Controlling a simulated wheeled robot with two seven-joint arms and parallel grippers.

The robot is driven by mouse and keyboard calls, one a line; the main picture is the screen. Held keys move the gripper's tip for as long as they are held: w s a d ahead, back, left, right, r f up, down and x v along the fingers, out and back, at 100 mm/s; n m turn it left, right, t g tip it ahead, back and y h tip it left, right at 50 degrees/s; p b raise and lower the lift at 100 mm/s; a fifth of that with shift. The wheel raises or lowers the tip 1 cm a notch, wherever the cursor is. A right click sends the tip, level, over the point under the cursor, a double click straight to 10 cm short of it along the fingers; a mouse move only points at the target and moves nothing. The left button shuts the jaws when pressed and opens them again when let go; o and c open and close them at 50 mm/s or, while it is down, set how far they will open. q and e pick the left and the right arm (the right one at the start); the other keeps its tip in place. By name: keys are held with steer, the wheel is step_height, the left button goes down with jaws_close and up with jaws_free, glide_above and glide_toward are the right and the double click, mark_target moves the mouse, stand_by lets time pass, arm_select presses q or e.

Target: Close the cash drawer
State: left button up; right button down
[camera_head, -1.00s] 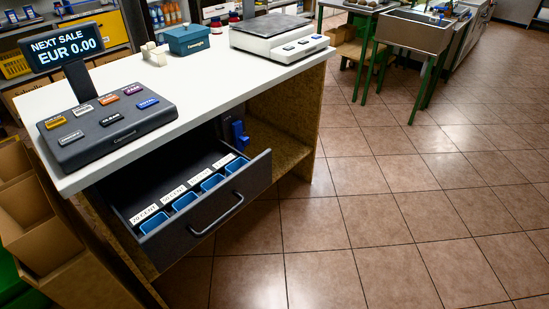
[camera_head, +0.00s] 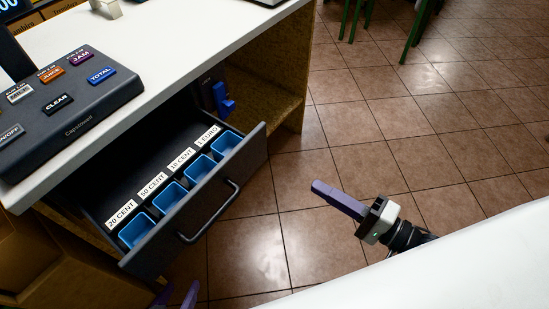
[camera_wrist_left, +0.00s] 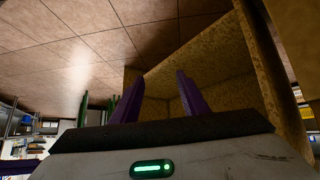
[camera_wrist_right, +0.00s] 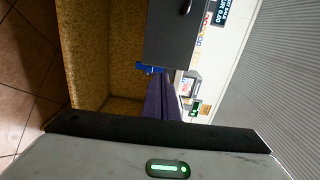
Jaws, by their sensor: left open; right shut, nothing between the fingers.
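The cash drawer (camera_head: 192,208) is pulled out from under the white counter. It has a dark front with a bar handle (camera_head: 212,213) and blue coin cups with cent and euro labels. My right gripper (camera_head: 325,190), with purple fingers, is shut and empty to the right of the drawer front, apart from it. The drawer front also shows in the right wrist view (camera_wrist_right: 172,38). My left gripper (camera_head: 176,295) is open and low at the bottom edge of the head view, below the drawer; only its purple fingertips show there. In the left wrist view its fingers (camera_wrist_left: 156,98) stand apart.
A cash register keypad (camera_head: 65,105) stands on the white counter (camera_head: 175,40). A chipboard shelf (camera_head: 265,90) with blue items is open beside the drawer. Tiled floor right of the drawer is clear. A pale white surface fills the lower right of the head view.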

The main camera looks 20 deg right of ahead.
mark_target(262, 152)
steer(key=x, duration=1.4)
steer(key=shift+w+d, duration=0.1)
steer(key=shift+d, duration=0.05)
